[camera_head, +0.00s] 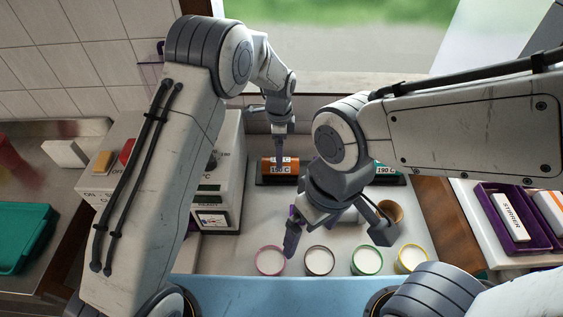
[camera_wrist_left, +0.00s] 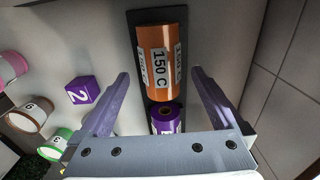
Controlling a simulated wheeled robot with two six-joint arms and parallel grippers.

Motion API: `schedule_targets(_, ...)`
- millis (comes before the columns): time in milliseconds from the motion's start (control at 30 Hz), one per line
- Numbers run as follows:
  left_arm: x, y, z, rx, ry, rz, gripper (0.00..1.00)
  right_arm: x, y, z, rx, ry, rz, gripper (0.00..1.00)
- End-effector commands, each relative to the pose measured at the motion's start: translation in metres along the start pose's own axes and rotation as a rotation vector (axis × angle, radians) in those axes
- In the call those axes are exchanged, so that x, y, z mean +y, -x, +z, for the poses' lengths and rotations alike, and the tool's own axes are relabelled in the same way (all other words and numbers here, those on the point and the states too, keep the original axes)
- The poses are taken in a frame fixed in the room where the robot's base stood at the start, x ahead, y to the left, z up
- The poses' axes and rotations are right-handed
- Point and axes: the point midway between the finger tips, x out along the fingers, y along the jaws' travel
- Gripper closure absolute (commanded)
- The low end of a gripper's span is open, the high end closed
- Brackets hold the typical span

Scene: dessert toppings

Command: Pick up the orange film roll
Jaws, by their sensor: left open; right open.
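The orange film roll (camera_head: 267,166) lies on a dark holder at the back of the counter in the head view. In the left wrist view the orange film roll (camera_wrist_left: 160,60) carries a "150 C" label. My left gripper (camera_head: 281,152) is over the roll in the head view, hiding part of it. In the left wrist view my left gripper (camera_wrist_left: 160,73) is open, its fingers spread to either side of the orange roll and a smaller purple roll (camera_wrist_left: 166,119). Whether they touch it I cannot tell. My right gripper (camera_head: 338,238) is open and empty above the counter.
A teal roll (camera_head: 390,180) sits right of the orange one, partly behind my right arm. Several round cups, including a pink-rimmed one (camera_head: 270,260), line the front. A purple cube (camera_wrist_left: 82,90) is near the holder. A white machine (camera_head: 220,165) stands left.

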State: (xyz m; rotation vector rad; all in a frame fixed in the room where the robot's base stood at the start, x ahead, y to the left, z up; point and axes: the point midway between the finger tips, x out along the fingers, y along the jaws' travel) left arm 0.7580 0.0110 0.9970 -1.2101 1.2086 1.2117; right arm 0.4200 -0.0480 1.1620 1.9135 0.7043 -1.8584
Motion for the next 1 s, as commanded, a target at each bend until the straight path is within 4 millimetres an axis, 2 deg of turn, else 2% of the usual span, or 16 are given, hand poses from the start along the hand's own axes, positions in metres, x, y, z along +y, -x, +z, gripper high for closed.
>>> schedule_targets(167, 0.000, -0.011, -0.001, -0.001, 0.000, 0.003, 0.00, -0.001, 0.010, -0.001, 0.000, 0.000, 0.000, 0.00)
schedule_targets(300, -0.001, -0.030, -0.003, -0.001, -0.001, 0.004, 0.00, -0.002, 0.024, -0.001, 0.000, -0.001, 0.000, 0.00)
schedule_targets(433, -0.002, -0.049, -0.004, -0.001, -0.002, 0.002, 0.00, -0.002, 0.029, -0.002, 0.000, -0.001, 0.000, 0.00)
schedule_targets(733, -0.003, -0.057, -0.004, 0.001, -0.002, -0.001, 0.00, -0.002, 0.029, -0.002, 0.000, 0.000, 0.000, 0.00)
schedule_targets(767, -0.003, -0.057, -0.004, 0.001, -0.002, -0.001, 0.04, -0.002, 0.029, -0.002, 0.000, 0.000, 0.000, 0.00)
schedule_targets(800, -0.003, -0.057, -0.004, 0.001, -0.002, -0.001, 0.19, -0.002, 0.029, -0.002, 0.000, 0.000, 0.000, 0.00)
schedule_targets(967, -0.003, -0.057, -0.004, 0.000, -0.002, -0.001, 0.80, -0.002, 0.029, -0.002, 0.000, 0.000, 0.000, 0.00)
schedule_targets(1000, -0.003, -0.057, -0.004, 0.000, -0.002, -0.001, 0.96, -0.002, 0.029, -0.002, 0.000, 0.000, 0.000, 0.00)
